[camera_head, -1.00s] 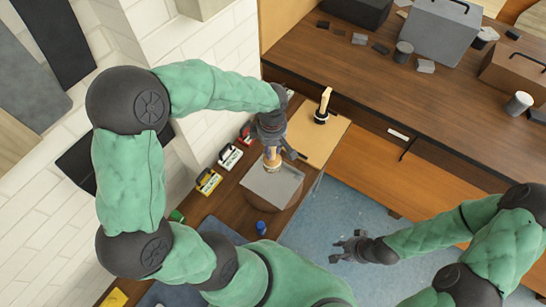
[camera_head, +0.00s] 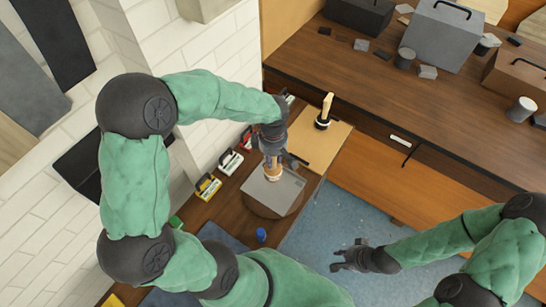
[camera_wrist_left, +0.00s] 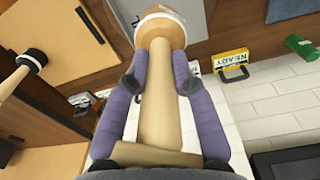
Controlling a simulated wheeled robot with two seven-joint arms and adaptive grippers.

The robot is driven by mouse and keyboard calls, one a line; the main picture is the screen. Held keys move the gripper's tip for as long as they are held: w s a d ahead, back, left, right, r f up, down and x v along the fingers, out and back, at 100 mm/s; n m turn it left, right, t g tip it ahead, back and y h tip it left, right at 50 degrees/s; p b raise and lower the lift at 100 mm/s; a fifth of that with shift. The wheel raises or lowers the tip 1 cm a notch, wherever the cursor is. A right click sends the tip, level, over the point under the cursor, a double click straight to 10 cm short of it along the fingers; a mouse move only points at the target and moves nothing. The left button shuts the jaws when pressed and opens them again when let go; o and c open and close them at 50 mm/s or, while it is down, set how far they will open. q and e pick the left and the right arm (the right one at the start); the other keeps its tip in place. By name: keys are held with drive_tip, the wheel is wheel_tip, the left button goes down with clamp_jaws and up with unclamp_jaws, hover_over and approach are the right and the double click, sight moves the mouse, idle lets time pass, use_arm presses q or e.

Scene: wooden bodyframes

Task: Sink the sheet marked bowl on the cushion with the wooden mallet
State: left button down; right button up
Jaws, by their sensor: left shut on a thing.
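My left gripper (camera_head: 274,156) is shut on the handle of the wooden mallet (camera_head: 273,173). In the left wrist view the pale handle (camera_wrist_left: 158,100) runs between both fingers, with the round head (camera_wrist_left: 160,28) beyond them. The head is over the grey sheet (camera_head: 283,192); I cannot tell whether it touches. The sheet lies on the round brown cushion (camera_head: 287,212), and the mallet and fingers cover its far part. Its marking is not readable. My right gripper (camera_head: 346,254) is open and empty above the blue floor.
Yellow (camera_head: 207,187), white (camera_head: 230,162) and red labelled cases line the wall. A blue cylinder (camera_head: 261,235) stands in front. The long bench (camera_head: 450,125) holds boxes and small blocks.

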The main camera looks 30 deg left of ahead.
sight(279, 172)
use_arm(q)
drive_tip(key=shift+f, duration=0.15)
wheel_tip(279, 172, down, 6)
drive_tip(key=b, duration=0.6)
drive_tip(key=shift+f, duration=0.2)
drive_tip(key=d+f+b, duration=0.1)
drive_tip(key=b, duration=0.1)
drive_tip(key=d+f+b, duration=0.1)
drive_tip(key=f+b, duration=0.1)
drive_tip(key=shift+s+d+f, duration=0.1)
drive_tip(key=shift+d, duration=0.15)
drive_tip(key=shift+s+r+p, duration=0.1)
drive_tip(key=shift+r+p, duration=0.5)
drive_tip(key=a+r+p, duration=0.1)
drive_tip(key=r, duration=0.1)
drive_tip(key=r+p, duration=0.2)
drive_tip(key=a+r+p, duration=0.1)
drive_tip(key=r, duration=0.2)
drive_tip(key=shift+w+a+p, duration=0.3)
drive_tip(key=shift+p, duration=0.05)
drive_tip(key=shift+a+r, duration=0.2)
drive_tip(key=shift+s+d, duration=0.1)
drive_tip(key=shift+d, duration=0.1)
